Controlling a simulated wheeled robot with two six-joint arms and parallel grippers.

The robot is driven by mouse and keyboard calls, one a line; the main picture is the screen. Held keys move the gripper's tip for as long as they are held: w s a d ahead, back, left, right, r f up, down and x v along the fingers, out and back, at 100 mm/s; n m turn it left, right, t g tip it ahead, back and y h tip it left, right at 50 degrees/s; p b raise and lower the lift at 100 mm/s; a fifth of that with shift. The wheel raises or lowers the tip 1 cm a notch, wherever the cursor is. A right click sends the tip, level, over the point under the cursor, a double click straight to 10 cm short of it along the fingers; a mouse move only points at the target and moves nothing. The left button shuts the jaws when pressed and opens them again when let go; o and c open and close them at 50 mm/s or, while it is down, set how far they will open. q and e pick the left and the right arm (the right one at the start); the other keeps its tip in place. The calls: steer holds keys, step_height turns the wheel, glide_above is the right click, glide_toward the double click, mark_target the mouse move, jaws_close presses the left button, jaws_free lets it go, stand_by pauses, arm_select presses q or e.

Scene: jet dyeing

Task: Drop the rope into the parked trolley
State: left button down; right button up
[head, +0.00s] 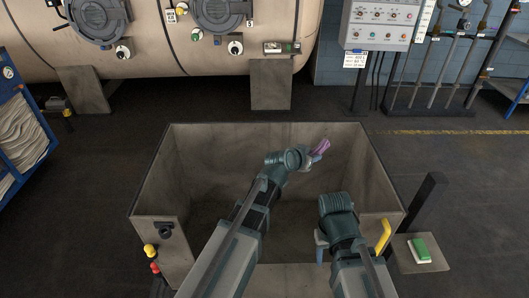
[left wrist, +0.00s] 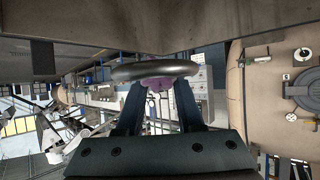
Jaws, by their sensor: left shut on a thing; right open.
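The parked trolley is a grey, open-topped bin (head: 185,185) in the middle of the head view, and its visible floor looks empty. My left gripper (head: 317,157) is over the trolley's opening, shut on a short purple piece of the rope (head: 321,147). In the left wrist view the fingers (left wrist: 157,100) close on the purple rope (left wrist: 158,83). A dark rounded bar crosses just beyond the fingertips there; I cannot tell whether it belongs to the rope. My right gripper (head: 321,248) is lower, by the trolley's near right side, open and empty, partly hidden by its arm.
A beige dyeing vessel (head: 160,60) stands behind the trolley, with a control panel (head: 378,24) to its right. A blue rack with pale cloth (head: 22,135) is at the left. A yellow handle (head: 383,237) and a green-topped pedal (head: 419,250) are at the near right.

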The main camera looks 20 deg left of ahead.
arm_select(q)
steer(key=w+a+f+n+y+b, duration=0.1)
steer(key=w+a+f+b, duration=0.15)
steer(key=a, duration=0.65)
steer(key=w+a+f+b, duration=0.2)
steer(key=a+f, duration=0.1)
steer(key=a, duration=0.7)
step_height(320, 180, down, 6)
steer(key=b, duration=0.6)
steer(key=shift+s+a+f, duration=0.15)
steer(key=shift+s+a, duration=0.1)
steer(key=shift+a, duration=0.2)
steer(key=shift+c, duration=2.3)
jaws_free()
steer(key=p+v, duration=0.6)
steer(key=v, duration=0.7)
steer(key=shift+s, duration=0.45)
